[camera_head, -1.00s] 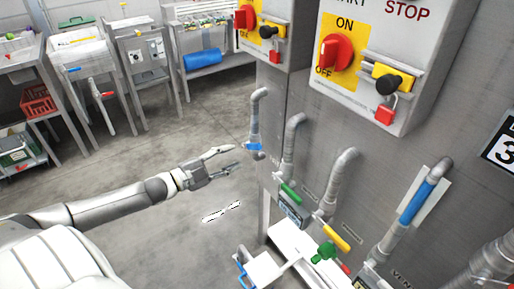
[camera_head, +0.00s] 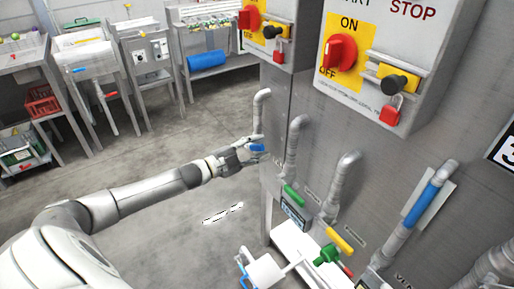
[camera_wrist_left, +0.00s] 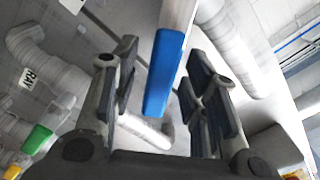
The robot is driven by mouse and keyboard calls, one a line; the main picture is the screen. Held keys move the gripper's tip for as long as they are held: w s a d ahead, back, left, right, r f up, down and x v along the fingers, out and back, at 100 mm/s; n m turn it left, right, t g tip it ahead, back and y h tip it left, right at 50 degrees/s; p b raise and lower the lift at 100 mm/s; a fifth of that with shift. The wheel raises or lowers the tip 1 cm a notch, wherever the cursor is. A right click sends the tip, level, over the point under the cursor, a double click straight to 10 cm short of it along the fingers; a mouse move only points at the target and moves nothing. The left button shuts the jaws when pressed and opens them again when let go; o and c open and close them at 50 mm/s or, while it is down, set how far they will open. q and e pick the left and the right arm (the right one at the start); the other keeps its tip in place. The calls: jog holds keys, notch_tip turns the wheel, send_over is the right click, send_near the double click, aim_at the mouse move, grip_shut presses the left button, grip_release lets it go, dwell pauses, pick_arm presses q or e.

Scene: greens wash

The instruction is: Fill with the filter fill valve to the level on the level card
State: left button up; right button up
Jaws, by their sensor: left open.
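My left gripper (camera_head: 252,149) is open at the leftmost pipe on the grey machine. A blue valve handle (camera_head: 257,148) on that pipe lies at its fingers. In the left wrist view the blue handle (camera_wrist_left: 165,72) stands between the two open fingers, with a gap on each side. Other valves on the machine have a green handle (camera_head: 293,195) and a yellow handle (camera_head: 339,239). A blue sleeve (camera_head: 418,204) with a pale card behind it is on a pipe at the right. Valve label text is too small to read. My right gripper is out of view.
Control boxes with red knobs (camera_head: 340,55) and red padlocks (camera_head: 391,109) hang above the pipes. A dark green fitting (camera_head: 326,255) juts out low, near a white container (camera_head: 265,272). Steel tables and sinks stand at the back left. Open floor lies between.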

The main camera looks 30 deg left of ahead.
pick_arm(q)
jog(key=shift+w+d, duration=0.1)
jog(key=shift+w, duration=0.05)
grip_shut()
jog(key=shift+d, duration=0.15)
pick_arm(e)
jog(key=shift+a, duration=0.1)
